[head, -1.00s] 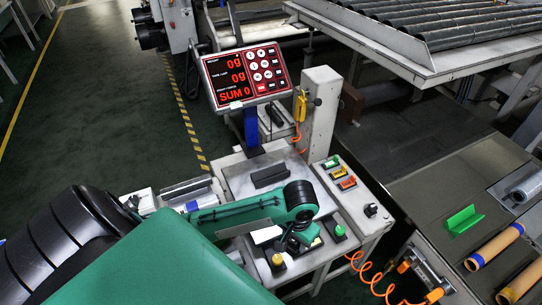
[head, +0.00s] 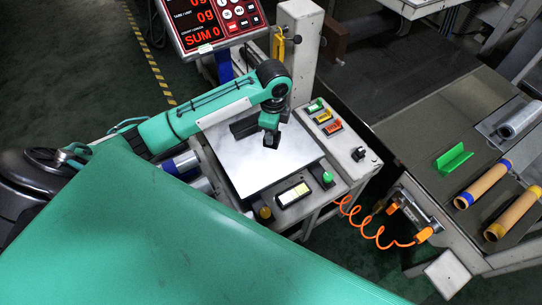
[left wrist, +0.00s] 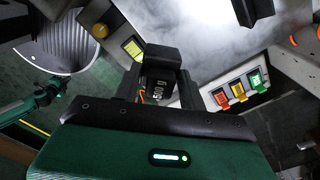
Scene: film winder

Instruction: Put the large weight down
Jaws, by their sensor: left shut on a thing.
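A dark weight marked 500 g (left wrist: 158,88) is between the fingers of my left gripper (left wrist: 160,72) in the left wrist view. In the head view my left gripper (head: 271,139) points down over the bright metal plate (head: 262,165) of the scale, and the gripper is shut on the weight. The weight is mostly hidden by the dark fingers in the head view. I cannot tell from the picture how far it is above the plate. The scale display (head: 212,14) reads 0 g and SUM 0. My right gripper is not in view.
A small panel (head: 293,195) and a green knob (head: 327,177) are in front. An orange coiled hose (head: 365,225) hangs at right.

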